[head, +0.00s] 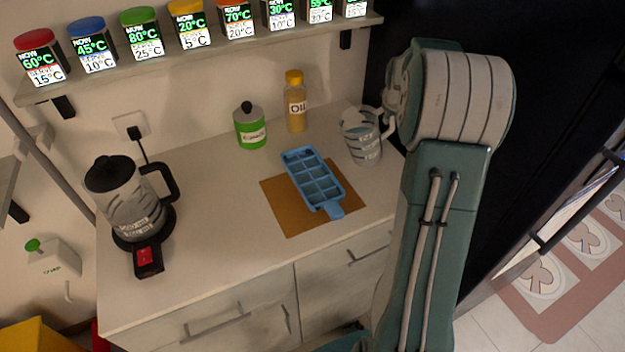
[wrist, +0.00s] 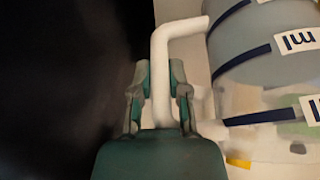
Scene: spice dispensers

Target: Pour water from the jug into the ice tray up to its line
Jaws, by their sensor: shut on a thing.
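The jug (head: 361,138) is clear with dark bands and stands upright at the right end of the counter, beside the ice tray. Its banded wall and "ml" label also show in the wrist view (wrist: 265,45). My gripper (wrist: 160,95) is shut on the jug's white handle (wrist: 161,60), one finger on each side. In the head view my gripper (head: 388,118) is partly hidden by my arm. The blue ice tray (head: 335,211) lies on a brown mat (head: 277,209). I cannot make out its line or any water in it. Whether the jug touches the counter is unclear.
A kettle (head: 130,205) stands on the left of the counter (head: 215,235). A green jar (head: 250,130) and an oil bottle (head: 296,108) stand behind the tray. A shelf (head: 215,48) with several temperature-display jars runs above. A dark tall surface is at the right.

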